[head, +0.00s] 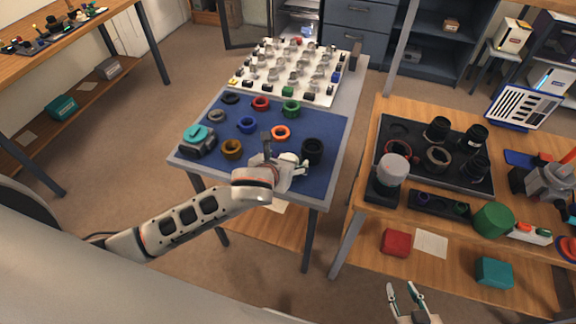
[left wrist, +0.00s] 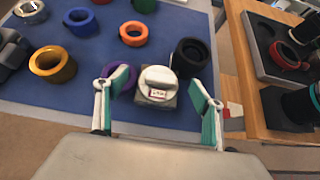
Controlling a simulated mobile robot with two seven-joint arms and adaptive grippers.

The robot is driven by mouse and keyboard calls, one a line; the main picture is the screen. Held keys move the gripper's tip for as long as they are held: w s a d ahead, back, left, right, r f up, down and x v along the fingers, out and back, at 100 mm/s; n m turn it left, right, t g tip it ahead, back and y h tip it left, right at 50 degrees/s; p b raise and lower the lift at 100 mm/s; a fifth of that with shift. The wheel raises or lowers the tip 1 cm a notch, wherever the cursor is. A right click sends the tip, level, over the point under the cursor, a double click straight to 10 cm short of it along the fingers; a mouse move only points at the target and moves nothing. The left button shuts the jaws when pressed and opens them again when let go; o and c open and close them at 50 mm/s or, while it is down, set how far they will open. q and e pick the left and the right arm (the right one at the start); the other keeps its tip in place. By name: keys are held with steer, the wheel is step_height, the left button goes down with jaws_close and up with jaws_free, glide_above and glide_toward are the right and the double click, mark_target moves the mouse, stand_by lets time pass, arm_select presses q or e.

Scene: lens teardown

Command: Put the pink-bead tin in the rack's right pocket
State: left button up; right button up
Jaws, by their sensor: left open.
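A pale tin-like object with a round whitish lid and a small red-edged label (left wrist: 157,84) stands on the blue mat, between and beyond my left fingertips in the left wrist view. Its label is too small to read and no pink beads show, so I cannot confirm its contents. My left gripper (left wrist: 160,95) is open around empty space in front of it; in the head view the left gripper (head: 285,170) hides most of that spot. My right gripper (head: 405,291) is open and empty at the bottom of the head view. A long dark holder (head: 426,201) with round openings lies on the right table; I cannot tell whether it is the rack.
A black ring (head: 312,150) stands close right of my left gripper; a purple ring (left wrist: 118,80) is beside its left finger. Orange (head: 281,132) and brown (head: 232,150) rings are nearby. A dark tray (head: 408,123) occupies the right table. A floor gap separates the tables.

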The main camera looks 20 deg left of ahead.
arm_select(q)
steer(key=shift+x, duration=1.2)
steer(key=c, duration=1.3)
steer(key=shift+c, duration=0.4)
steer(key=shift+r, duration=0.15)
